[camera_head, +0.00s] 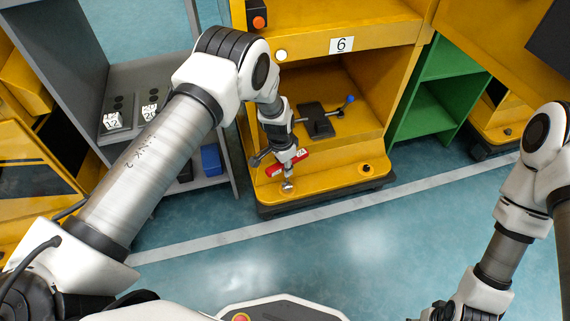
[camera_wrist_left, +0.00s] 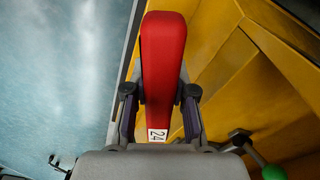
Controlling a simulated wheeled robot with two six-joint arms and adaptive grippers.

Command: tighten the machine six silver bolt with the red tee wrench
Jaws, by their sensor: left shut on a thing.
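Machine six is yellow, with a "6" plate (camera_head: 341,45) on its front. My left gripper (camera_head: 284,160) is shut on the red tee wrench (camera_head: 291,164), above the left part of the machine's low front ledge. In the left wrist view the wrench's red bar (camera_wrist_left: 163,60) lies between the two fingers, with a "24" label at its near end. The silver bolt (camera_head: 287,187) shows on the ledge just below the wrench. The wrench's lower end appears at or just over the bolt; I cannot tell whether it touches. My right gripper (camera_head: 440,312) is partly cut off at the bottom edge.
A dark fitting (camera_head: 366,169) sits at the ledge's right. Behind it is a black block with a blue-knobbed lever (camera_head: 349,99). A green-knobbed lever (camera_wrist_left: 273,172) shows in the wrist view. Grey shelving (camera_head: 75,50) stands left, a green shelf (camera_head: 430,110) right. The floor in front is clear.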

